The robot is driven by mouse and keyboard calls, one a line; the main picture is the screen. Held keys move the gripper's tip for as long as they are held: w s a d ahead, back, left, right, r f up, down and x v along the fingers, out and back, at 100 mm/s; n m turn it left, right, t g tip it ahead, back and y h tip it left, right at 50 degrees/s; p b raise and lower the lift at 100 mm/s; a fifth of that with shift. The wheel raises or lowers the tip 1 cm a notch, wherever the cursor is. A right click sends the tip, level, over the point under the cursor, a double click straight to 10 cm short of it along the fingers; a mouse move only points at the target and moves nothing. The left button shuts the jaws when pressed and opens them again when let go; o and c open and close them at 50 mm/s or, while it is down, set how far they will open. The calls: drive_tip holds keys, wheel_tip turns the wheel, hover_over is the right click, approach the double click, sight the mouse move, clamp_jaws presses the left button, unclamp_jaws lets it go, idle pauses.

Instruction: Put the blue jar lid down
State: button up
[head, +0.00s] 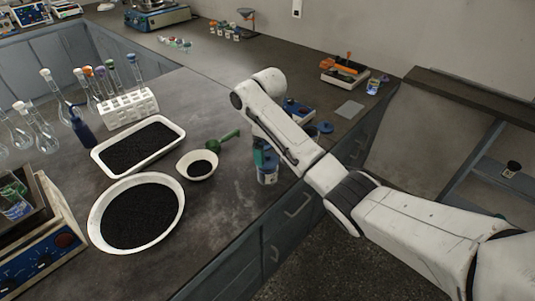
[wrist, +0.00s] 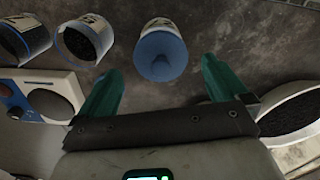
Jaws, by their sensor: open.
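The blue jar lid (wrist: 160,54) has a small knob and shows in the wrist view on the end of a pale labelled jar (wrist: 162,24). It appears seated on the jar. My gripper (wrist: 159,68) is open, with one teal finger on each side of the lid and a gap to both. I cannot tell how far above the lid the fingertips are. In the head view my gripper (head: 265,156) is over a labelled jar (head: 268,176) near the counter's front edge and hides its top.
Two open jars (wrist: 83,42) with dark grains stand left in the wrist view, near a white and blue device (wrist: 40,100). A small bowl (head: 197,164), green scoop (head: 225,140), white tray (head: 104,158) and large round pan (head: 98,226) lie left of my gripper.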

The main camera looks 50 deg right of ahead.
sight(267, 154)
wheel_tip(267, 154, up, 10)
drive_tip(key=p, duration=0.5)
drive_tip(key=s+a+f+y, duration=0.1)
drive_tip(key=s+a+f, duration=0.3)
drive_tip(key=a+f, duration=0.15)
drive_tip(key=s+a+f+m+t, duration=0.1)
drive_tip(key=s+a+f, duration=0.25)
drive_tip(key=a, duration=0.35)
drive_tip(key=s+a+f+y, duration=0.1)
drive_tip(key=s+a+f, duration=0.2)
drive_tip(key=a+f, duration=0.3)
drive_tip(key=s+d+f+m+h, duration=0.1)
drive_tip(key=s+m+h, duration=0.1)
drive_tip(key=s, duration=2.2)
drive_tip(key=shift+s+m, duration=0.15)
drive_tip(key=shift+m, duration=0.45)
drive_tip(key=shift+f, duration=0.15)
drive_tip(key=shift+f+b, duration=0.4)
drive_tip(key=shift+f, duration=0.05)
